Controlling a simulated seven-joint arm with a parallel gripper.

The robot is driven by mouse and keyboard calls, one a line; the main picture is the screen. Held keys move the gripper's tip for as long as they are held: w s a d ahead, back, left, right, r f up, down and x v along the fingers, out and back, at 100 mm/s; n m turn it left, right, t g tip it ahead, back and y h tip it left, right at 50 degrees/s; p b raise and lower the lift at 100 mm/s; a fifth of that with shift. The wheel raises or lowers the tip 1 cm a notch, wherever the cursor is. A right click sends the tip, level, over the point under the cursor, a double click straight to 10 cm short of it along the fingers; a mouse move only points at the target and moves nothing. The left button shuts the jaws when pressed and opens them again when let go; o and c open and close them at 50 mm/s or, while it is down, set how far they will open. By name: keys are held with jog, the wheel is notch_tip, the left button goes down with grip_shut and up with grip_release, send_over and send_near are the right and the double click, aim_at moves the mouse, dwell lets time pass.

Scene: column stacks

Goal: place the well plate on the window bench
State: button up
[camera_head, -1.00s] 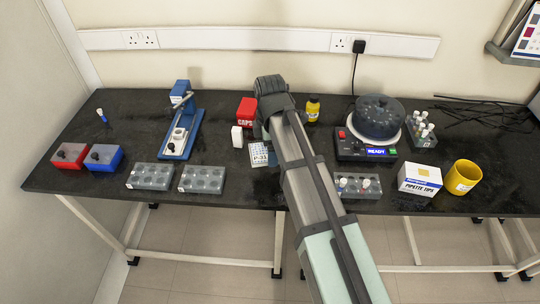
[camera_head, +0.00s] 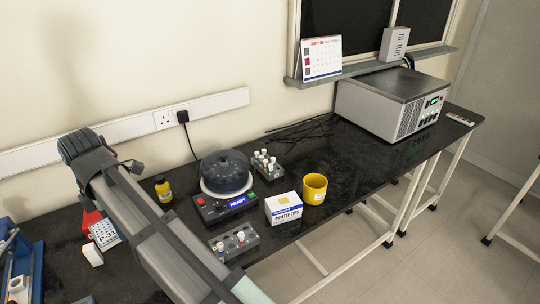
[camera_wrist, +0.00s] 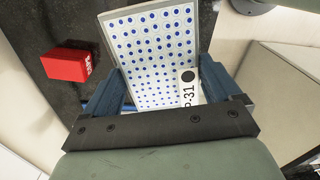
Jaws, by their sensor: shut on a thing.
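The well plate, a white card-like plate with rows of blue dots and the label "P-31", shows large in the wrist view (camera_wrist: 150,50). It also shows small and tilted in the head view (camera_head: 105,234). My gripper (camera_wrist: 160,88) is shut on it, with one blue finger at each side. In the head view the fingers are mostly hidden behind my arm. The black bench stretch under the window (camera_head: 350,168) is at the right of the head view, with a large grey instrument (camera_head: 392,102) on it.
A centrifuge (camera_head: 225,175), yellow bottle (camera_head: 163,188), tube racks (camera_head: 234,242), pipette tips box (camera_head: 284,208) and yellow cup (camera_head: 314,188) stand to the right of my arm. Black cables (camera_head: 300,128) lie at the back. The bench in front of the grey instrument's left side is bare. A calendar (camera_head: 321,58) stands on the sill.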

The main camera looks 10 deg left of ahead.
jog(key=shift+a+r, duration=0.1)
jog(key=shift+r, duration=0.8)
jog(key=w+d+m, duration=0.3)
jog(key=w+d, duration=0.1)
jog(key=w, duration=0.8)
jog(key=w+d+m, duration=0.3)
jog(key=w+d, duration=0.2)
jog(key=w, duration=0.7)
jog(key=w+d+m, duration=0.6)
jog(key=w+d, duration=1)
jog(key=w, duration=0.4)
jog(key=m, duration=0.9)
send_over(363, 166)
jog(key=shift+s+f, duration=0.1)
jog(key=shift+f, duration=10.55)
jog(key=shift+f, duration=0.1)
